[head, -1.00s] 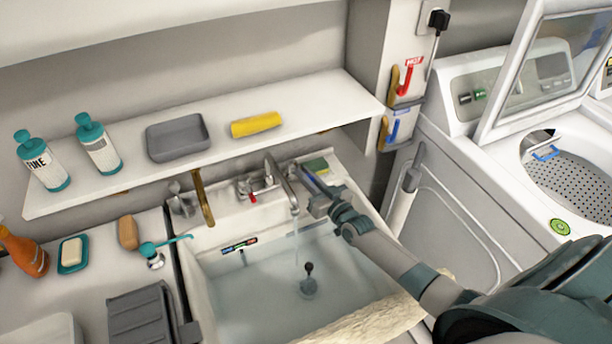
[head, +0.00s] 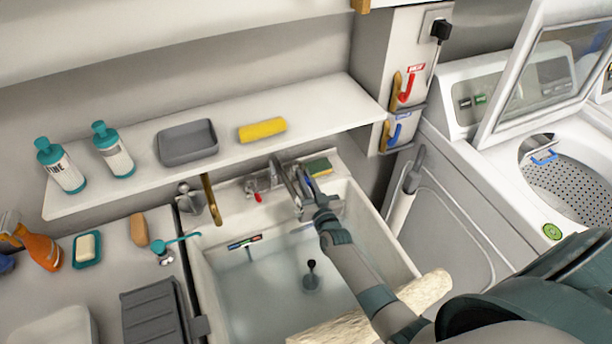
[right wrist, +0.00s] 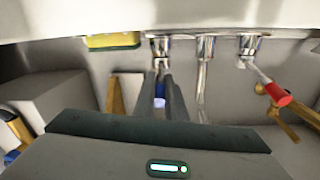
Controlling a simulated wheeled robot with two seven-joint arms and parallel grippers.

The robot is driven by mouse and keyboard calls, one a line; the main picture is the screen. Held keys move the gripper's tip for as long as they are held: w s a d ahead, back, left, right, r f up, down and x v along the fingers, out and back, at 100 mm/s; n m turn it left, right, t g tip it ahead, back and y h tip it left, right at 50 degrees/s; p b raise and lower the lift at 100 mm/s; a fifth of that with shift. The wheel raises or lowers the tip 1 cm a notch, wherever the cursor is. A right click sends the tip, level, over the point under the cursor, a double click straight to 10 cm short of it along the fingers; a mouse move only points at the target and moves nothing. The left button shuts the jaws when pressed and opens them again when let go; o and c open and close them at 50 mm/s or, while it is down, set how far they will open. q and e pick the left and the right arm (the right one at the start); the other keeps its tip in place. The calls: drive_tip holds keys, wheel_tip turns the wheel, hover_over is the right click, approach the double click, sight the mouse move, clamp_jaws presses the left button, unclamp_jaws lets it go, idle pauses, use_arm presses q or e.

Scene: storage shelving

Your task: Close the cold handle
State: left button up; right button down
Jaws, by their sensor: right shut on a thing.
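The cold handle, with its blue tip (right wrist: 160,103), is at the faucet, between the fingers of my right gripper (right wrist: 164,88) in the right wrist view. The right gripper (head: 304,183) is shut on it, and in the head view it hides most of the handle. The metal spout (head: 284,181) stands just left of the gripper. The hot handle with a red tip (head: 258,197) is left of the spout; it also shows at the right of the right wrist view (right wrist: 277,96). My left gripper is not in view.
The white sink (head: 209,283) holds water and a dark plug (head: 311,270). A green and yellow sponge (head: 318,167) sits on the rim behind the gripper. A shelf (head: 340,93) hangs above the faucet. The washing machine (head: 462,200) stands to the right.

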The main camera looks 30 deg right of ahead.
drive_tip(key=shift+r, duration=0.15)
drive_tip(key=c, duration=1.8)
unclamp_jaws()
drive_tip(key=shift+s, duration=0.15)
drive_tip(key=s+b, duration=0.1)
drive_tip(key=s, duration=0.4)
drive_tip(key=s+a+b, duration=0.1)
drive_tip(key=s, duration=0.5)
drive_tip(key=s+a+b, duration=0.1)
drive_tip(key=s, duration=0.5)
